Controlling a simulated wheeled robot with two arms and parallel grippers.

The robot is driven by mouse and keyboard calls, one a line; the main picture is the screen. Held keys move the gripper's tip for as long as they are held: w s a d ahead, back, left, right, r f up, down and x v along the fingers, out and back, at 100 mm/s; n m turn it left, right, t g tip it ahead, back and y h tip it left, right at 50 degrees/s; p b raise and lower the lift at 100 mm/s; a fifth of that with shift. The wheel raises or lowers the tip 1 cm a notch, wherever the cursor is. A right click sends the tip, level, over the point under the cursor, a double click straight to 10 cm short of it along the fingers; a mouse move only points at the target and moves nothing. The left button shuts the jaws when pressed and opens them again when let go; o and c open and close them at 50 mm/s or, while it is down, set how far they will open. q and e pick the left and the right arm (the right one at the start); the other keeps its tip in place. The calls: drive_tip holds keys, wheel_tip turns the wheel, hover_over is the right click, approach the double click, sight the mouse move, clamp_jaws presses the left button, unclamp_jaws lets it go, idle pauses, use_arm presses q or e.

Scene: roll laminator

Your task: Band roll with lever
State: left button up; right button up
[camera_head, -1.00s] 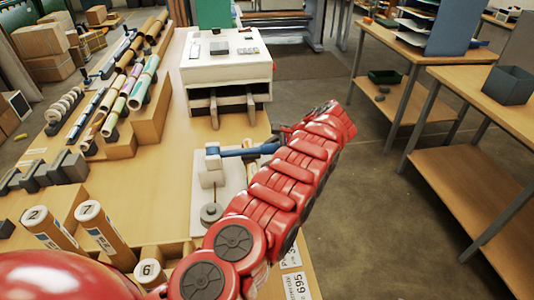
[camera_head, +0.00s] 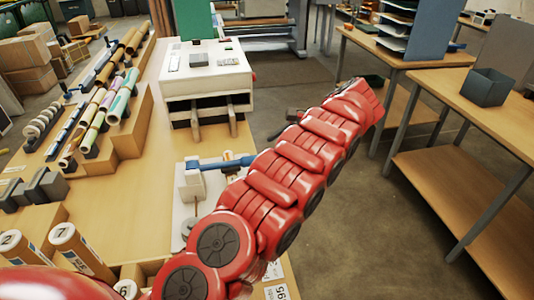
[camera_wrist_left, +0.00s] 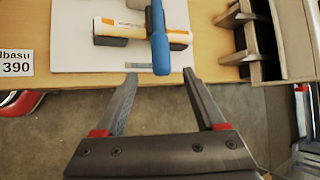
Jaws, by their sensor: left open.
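The blue lever (camera_head: 228,162) sticks out to the right from a white banding stand (camera_head: 190,181) at the table's right edge. In the left wrist view the lever (camera_wrist_left: 159,38) points down the picture, its tip near the gap between my fingertips. My right gripper is not in view.
A white laminator (camera_head: 203,74) stands farther back on the table. Racks of coloured rolls (camera_head: 98,108) and numbered tubes (camera_head: 78,247) stand to the left. Open floor (camera_head: 335,215) separates this table from a side table (camera_head: 515,122) on the right.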

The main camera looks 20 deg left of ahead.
use_arm(q)
drive_tip(key=shift+p+v, duration=0.4)
drive_tip(key=shift+v, duration=1.4)
